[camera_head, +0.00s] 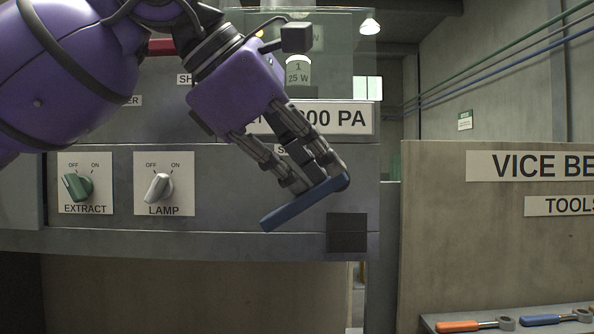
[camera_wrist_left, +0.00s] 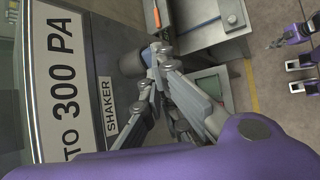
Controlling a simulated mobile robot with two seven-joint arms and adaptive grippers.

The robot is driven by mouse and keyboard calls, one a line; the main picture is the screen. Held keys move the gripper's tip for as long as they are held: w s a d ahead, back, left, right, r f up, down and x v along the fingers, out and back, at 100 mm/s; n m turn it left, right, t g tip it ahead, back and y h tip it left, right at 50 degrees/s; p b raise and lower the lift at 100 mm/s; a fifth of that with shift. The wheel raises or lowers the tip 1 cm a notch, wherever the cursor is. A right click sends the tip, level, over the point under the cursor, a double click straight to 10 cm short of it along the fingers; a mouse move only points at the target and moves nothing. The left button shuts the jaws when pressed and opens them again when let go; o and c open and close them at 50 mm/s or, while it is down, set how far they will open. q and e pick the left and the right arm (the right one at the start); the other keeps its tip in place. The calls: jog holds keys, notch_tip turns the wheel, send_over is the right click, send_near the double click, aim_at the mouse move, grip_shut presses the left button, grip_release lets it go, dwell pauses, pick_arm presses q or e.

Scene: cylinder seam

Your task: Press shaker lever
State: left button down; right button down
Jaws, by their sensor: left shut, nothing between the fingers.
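The shaker lever looks to be the blue bar (camera_head: 303,204) on the panel front in the head view. It slants down to the left from a dark round end near the fingertips. My left gripper (camera_head: 318,184) comes in from the upper left, shut and empty, its fingertips at the bar's upper right part. I cannot tell if they touch it. In the left wrist view the shut fingers (camera_wrist_left: 156,54) are beside the SHAKER label (camera_wrist_left: 108,105).
The EXTRACT knob (camera_head: 78,186) and LAMP knob (camera_head: 160,187) are on the panel to the left. A dark square block (camera_head: 347,232) sits below the bar's right end. The vice bench board (camera_head: 490,230) stands at right, with tools (camera_head: 470,325) below it.

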pick_arm(q)
jog(key=shift+w+f, duration=0.1)
jog(key=shift+f, duration=0.5)
jog(key=shift+r, duration=0.15)
notch_tip(320, 180, up, 5)
send_over(311, 189)
jog(key=shift+r, duration=0.2)
dwell(0.5)
jog(key=shift+r, duration=2.55)
jog(key=shift+f, duration=0.1)
